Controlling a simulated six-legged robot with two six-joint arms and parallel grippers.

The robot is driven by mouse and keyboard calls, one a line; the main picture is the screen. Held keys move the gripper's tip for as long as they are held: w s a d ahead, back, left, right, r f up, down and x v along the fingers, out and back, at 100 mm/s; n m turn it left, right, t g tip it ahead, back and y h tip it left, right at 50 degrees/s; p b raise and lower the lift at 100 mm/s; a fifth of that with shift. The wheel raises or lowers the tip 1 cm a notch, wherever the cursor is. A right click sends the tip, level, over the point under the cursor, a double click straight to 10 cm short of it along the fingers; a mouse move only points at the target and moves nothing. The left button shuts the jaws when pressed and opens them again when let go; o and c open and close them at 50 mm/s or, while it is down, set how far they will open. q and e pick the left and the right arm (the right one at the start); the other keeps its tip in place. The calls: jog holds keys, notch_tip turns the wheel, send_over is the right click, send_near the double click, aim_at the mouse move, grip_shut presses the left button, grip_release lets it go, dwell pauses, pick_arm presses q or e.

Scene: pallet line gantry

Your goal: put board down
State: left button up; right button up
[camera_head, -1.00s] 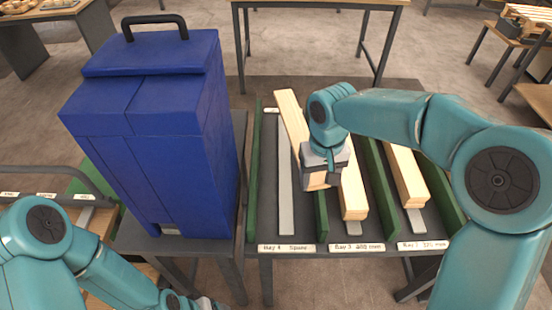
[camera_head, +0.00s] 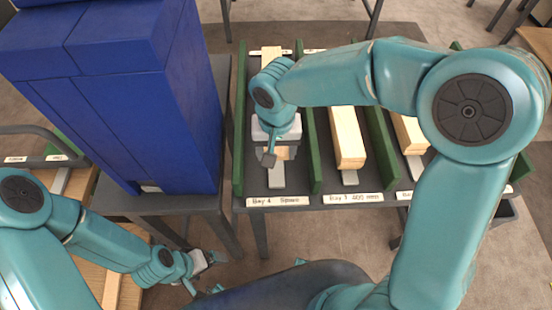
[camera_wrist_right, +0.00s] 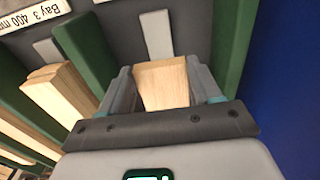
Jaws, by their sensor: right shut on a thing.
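My right gripper (camera_head: 277,152) is shut on a pale wooden board (camera_wrist_right: 162,84), with one finger on each side of it. It holds the board over the bay labelled Bay 4 Spare (camera_head: 280,201), between two green dividers and in line with the grey strip (camera_head: 277,178). The board's far end (camera_head: 271,52) shows beyond my arm; its middle is hidden. I cannot tell whether the board touches the bay floor. My left gripper (camera_head: 205,274) is low at the lower left, away from the rack; its jaws are too small to read.
Bay 3 (camera_head: 353,198) holds stacked boards (camera_head: 347,140), and more boards (camera_head: 410,134) lie in the bay to its right. Green dividers (camera_head: 312,158) stand between bays. A tall blue case (camera_head: 150,110) stands close to the left of Bay 4.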

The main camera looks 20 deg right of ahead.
aim_at(276, 169)
notch_tip(276, 169, down, 6)
jog(key=shift+w+r, duration=0.1)
jog(key=shift+w, duration=0.05)
dwell(0.3)
jog(key=shift+b, duration=0.4)
jog(key=o, duration=1.3)
jog(key=shift+r+p, duration=0.3)
jog(key=shift+p, duration=0.05)
jog(key=r, duration=1.1)
jog(key=shift+s+r+p, duration=0.25)
jog(key=shift+s+p, duration=0.05)
jog(key=shift+p, duration=0.05)
